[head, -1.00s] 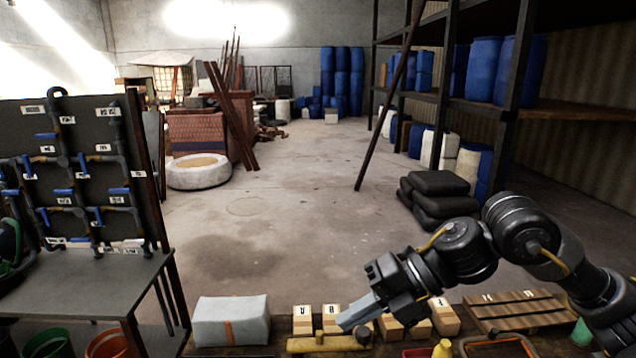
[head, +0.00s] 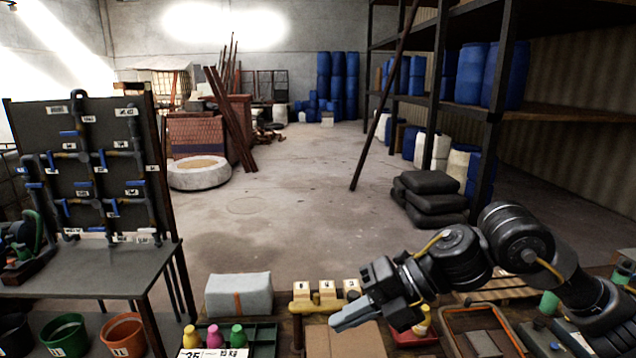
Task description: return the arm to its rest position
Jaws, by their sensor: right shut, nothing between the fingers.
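My right arm comes in from the lower right of the head view. Its gripper (head: 352,316) is shut and empty, pointing left and down. It is in front of the wooden labelled blocks and over the bench top; I cannot tell its exact height above the bench. My left gripper is not in view.
A wrapped grey package (head: 238,295) and a dark green tray (head: 262,338) with small coloured bottles lie to the left. A pipe panel (head: 88,165) stands at far left. Open floor lies beyond.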

